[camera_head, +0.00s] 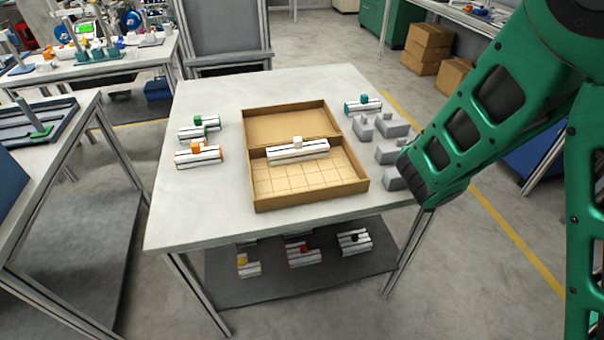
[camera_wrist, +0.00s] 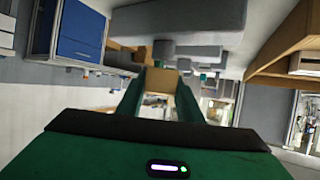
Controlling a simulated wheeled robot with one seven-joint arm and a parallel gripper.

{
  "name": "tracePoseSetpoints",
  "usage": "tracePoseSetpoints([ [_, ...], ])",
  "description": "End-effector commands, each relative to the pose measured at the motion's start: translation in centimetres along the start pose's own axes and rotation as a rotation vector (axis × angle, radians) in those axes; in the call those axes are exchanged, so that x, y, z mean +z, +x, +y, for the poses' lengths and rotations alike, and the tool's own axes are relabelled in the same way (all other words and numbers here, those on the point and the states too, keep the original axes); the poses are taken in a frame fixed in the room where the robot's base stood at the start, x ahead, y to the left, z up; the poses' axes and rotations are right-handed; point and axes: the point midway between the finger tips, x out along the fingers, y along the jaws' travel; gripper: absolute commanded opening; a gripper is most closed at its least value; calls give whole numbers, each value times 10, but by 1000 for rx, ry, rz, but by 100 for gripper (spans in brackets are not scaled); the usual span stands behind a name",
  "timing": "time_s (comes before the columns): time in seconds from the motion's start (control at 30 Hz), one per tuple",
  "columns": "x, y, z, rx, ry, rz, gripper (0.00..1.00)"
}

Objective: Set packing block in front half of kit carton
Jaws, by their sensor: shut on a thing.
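The kit carton (camera_head: 255,190) is an open brown box in the middle of the table. Its front half has a gridded floor; a white bar with a knob (camera_head: 297,150) lies along its rear side near the divider. The back half looks bare. Grey packing blocks (camera_head: 388,151) stand on the table right of the carton; the nearest block (camera_head: 393,181) is beside my arm's end. The exact contact is unclear.
An orange-topped part (camera_head: 198,154) and a green-topped part (camera_head: 199,127) lie left of the carton, a teal-topped part (camera_head: 362,106) right behind it. The table (camera_head: 200,220) is bare in front. Parts lie on the lower shelf (camera_head: 300,282).

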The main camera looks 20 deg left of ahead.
Motion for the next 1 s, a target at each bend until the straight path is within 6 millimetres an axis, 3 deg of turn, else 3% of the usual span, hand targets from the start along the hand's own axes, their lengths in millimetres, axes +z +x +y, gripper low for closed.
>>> tracePoseSetpoints([
  [0.03,2,-10,-29,-43,-17,1,0],
  [0.2,10,-50,-113,-164,-71,3,0],
  [0.5,29,-147,-237,-369,-153,18,0],
  [0.63,37,-187,-272,-437,-176,24,0],
  [0.8,42,-218,-295,-486,-194,30,0],
  [0.9,44,-222,-299,-496,-198,32,0],
  [1.0,46,-211,-298,-497,-199,32,0],
])
